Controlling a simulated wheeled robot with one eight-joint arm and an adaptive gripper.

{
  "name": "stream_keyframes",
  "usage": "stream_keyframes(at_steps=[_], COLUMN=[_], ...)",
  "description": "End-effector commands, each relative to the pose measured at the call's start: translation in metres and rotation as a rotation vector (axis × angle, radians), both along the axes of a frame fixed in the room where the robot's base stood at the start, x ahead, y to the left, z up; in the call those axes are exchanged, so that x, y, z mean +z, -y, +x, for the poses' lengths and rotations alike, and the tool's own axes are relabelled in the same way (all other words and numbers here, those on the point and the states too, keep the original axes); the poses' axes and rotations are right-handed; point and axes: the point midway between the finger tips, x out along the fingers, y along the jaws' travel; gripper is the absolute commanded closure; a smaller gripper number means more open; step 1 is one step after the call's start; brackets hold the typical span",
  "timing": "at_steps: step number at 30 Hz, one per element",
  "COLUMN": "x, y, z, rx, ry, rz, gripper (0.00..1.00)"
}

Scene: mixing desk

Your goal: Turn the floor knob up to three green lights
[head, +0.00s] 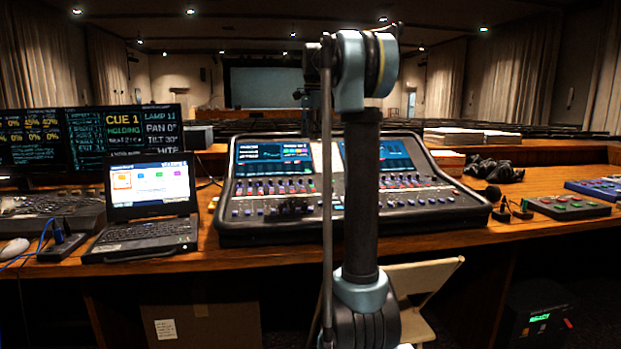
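No knob labelled floor can be made out. The mixing console (262,226) stands on the desk at centre, with rows of small knobs and faders and two lit screens. My upright arm hides part of its middle and right. A dark box with coloured buttons, some green (569,207), lies on the desk at the right. A dark unit (540,318) low at the right shows green lit text and small orange and red lights. My gripper cannot be made out; the far end of my arm is hidden behind its raised links.
A laptop (150,195) and dark monitors (90,138) stand at the left.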

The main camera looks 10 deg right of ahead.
Motion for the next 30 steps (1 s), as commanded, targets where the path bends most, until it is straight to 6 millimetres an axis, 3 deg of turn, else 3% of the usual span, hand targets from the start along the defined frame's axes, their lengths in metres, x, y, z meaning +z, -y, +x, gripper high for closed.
stream_keyframes(at_steps=[8, 30], x=[-0.029, -0.152], y=[0.006, 0.005], z=[0.002, 0.009], rx=[-0.01, -0.011], ry=[0.0, 0.0], rz=[0.001, 0.001], gripper=[0.66, 0.66])
